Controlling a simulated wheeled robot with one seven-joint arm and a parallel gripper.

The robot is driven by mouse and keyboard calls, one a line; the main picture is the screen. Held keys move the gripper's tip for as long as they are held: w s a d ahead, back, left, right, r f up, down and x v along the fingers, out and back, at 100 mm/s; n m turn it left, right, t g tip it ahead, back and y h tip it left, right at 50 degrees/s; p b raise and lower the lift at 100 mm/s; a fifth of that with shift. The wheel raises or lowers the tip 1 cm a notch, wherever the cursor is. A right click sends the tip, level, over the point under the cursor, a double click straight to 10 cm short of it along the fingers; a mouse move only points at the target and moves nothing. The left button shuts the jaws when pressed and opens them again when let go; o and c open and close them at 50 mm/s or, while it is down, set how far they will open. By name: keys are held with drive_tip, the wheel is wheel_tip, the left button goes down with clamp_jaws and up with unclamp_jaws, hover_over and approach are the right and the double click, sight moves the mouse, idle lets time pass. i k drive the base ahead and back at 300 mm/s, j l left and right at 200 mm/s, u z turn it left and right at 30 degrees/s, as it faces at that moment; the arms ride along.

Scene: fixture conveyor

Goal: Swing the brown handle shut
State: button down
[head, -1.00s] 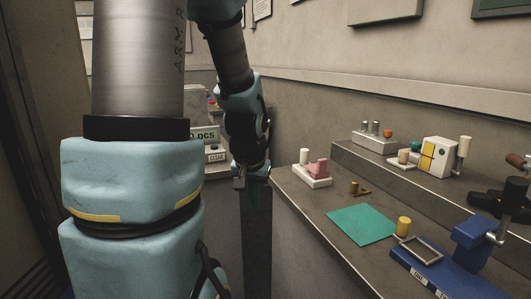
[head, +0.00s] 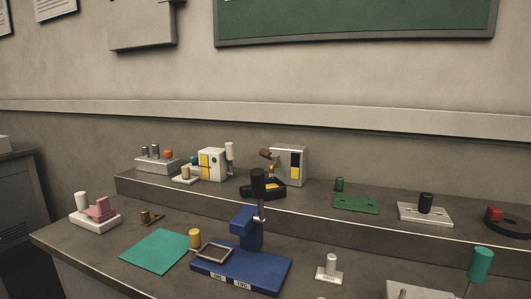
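A small brown handle (head: 265,153) shows in the head view on the raised back shelf. It sticks out to the upper left of a grey box (head: 300,166) with a dark and yellow front panel. The handle looks tilted, and its joint to the box is too small to make out. A black-knobbed upright handle (head: 258,183) of the blue fixture (head: 236,268) stands in front and hides part of the area below it. My gripper is not in this view.
A green plate (head: 356,204) lies to the right. A teal mat (head: 155,250) lies on the lower bench.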

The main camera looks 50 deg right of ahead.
sight(264, 153)
drive_tip(key=z, duration=1.5)
